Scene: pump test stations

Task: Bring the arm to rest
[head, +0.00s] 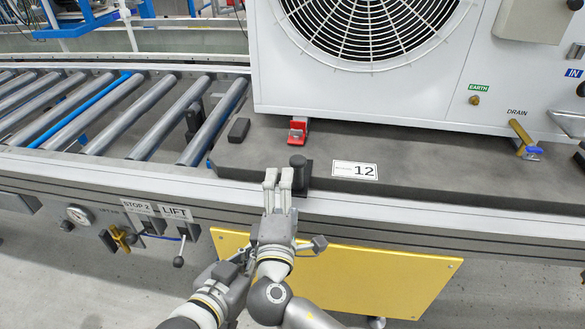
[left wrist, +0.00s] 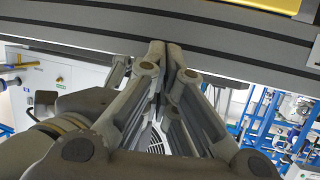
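My left gripper (head: 278,176) is in the middle of the head view, in front of the conveyor's front edge, with its fingers pointing away from me. Its two fingers lie close together, and nothing shows between them. The left wrist view shows the same fingertips (left wrist: 166,47) meeting, with a dark rail across the top of the picture. Just right of the fingertips stands a black knobbed post (head: 298,174); I cannot tell whether they touch. My right gripper is in neither view.
A white fan unit (head: 350,84) stands on a dark pallet (head: 440,170) with a red clamp (head: 298,132) and a "12" label (head: 355,170). Bare rollers (head: 120,115) lie left. Below are a lift lever (head: 180,250), a gauge (head: 78,215) and a yellow panel (head: 370,278).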

